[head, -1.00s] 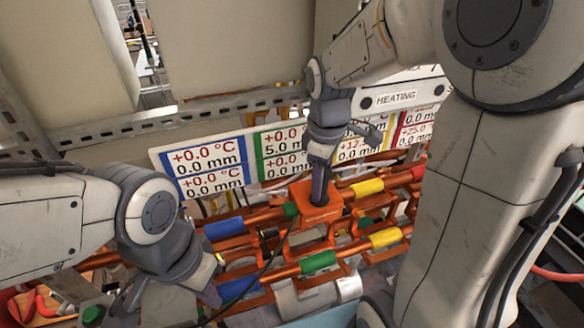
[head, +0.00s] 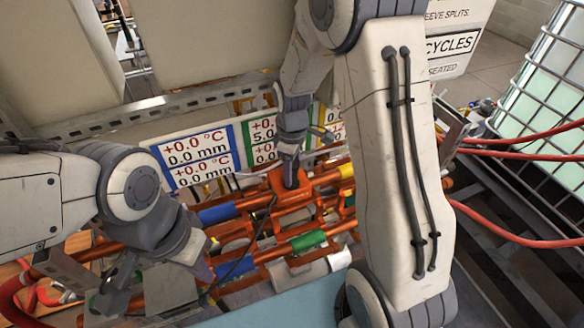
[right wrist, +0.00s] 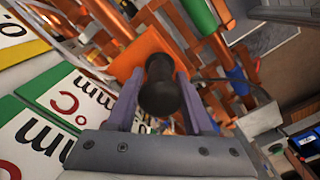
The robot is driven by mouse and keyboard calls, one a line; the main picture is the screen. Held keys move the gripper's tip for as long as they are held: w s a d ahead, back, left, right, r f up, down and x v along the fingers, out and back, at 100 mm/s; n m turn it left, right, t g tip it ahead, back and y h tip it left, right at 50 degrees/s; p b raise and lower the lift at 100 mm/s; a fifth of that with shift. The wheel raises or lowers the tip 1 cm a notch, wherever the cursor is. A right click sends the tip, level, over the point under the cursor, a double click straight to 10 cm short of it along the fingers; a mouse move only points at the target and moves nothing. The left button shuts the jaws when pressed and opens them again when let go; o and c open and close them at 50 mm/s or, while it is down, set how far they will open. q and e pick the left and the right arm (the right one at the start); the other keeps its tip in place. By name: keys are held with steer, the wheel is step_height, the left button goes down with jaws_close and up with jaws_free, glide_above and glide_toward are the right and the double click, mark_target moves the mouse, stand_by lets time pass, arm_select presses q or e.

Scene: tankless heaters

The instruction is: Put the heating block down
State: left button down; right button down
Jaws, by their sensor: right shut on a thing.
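The heating block (head: 280,183) is an orange block at the copper-orange rails, right of the blue sleeve in the head view. It also shows in the right wrist view (right wrist: 135,58), behind a dark round knob (right wrist: 160,88). My right gripper (head: 290,172) comes down on it from above. Its purple-grey fingers (right wrist: 160,95) are closed on the knob from both sides. I cannot tell whether the block rests on the rails or hangs just above them. My left gripper (head: 155,290) is at the lower left with its fingers apart and seems empty.
Two rails carry coloured sleeves, including blue (head: 217,214), green (head: 308,240) and yellow (head: 346,170). A board with temperature and millimetre labels (head: 196,158) stands behind them. Red hoses (head: 520,230) and a caged tank (head: 545,90) are at right.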

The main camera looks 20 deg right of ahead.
steer(key=shift+c, duration=1.5)
jaws_free()
steer(key=shift+f, duration=0.1)
